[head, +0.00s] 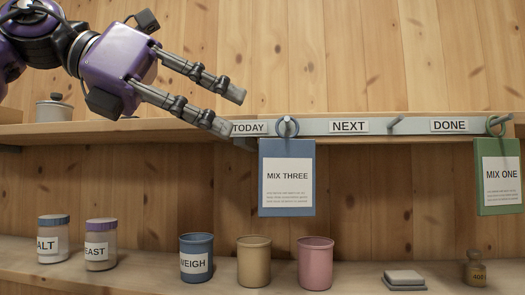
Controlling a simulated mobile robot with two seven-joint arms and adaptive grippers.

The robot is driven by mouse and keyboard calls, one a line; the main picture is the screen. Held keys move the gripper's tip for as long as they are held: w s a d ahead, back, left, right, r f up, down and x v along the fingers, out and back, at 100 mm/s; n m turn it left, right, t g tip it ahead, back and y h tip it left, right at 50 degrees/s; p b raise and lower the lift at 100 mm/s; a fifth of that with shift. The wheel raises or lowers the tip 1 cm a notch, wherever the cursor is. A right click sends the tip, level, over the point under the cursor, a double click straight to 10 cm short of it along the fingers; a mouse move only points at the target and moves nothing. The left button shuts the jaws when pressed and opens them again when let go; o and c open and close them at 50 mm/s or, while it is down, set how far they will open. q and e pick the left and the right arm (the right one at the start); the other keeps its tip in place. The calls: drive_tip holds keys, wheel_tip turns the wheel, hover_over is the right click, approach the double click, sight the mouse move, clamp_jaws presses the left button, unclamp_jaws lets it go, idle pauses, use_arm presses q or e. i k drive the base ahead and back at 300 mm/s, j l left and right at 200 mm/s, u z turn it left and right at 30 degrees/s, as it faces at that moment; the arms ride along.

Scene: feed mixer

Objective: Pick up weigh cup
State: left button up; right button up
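The weigh cup (196,244) is a blue cup with a white label reading "WEIGH", partly turned so the first letter is cut. It stands upright on the lower shelf, between the jars and a tan cup. My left gripper (235,112) comes in from the upper left, in front of the upper shelf. Its two fingers are spread apart with nothing between them. It is well above the weigh cup and touches nothing that I can see. My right gripper is not in the head view.
A tan cup (254,262) and a pink cup (315,263) stand right of the weigh cup. Jars labelled "ALT" (53,228) and "EAST" (101,258) stand left. A blue "MIX THREE" board (287,209) and green "MIX ONE" board (482,209) hang from the upper rail. A small scale-like block (404,283) lies right.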

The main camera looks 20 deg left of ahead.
sight(196, 248)
drive_tip(key=k, duration=1.5)
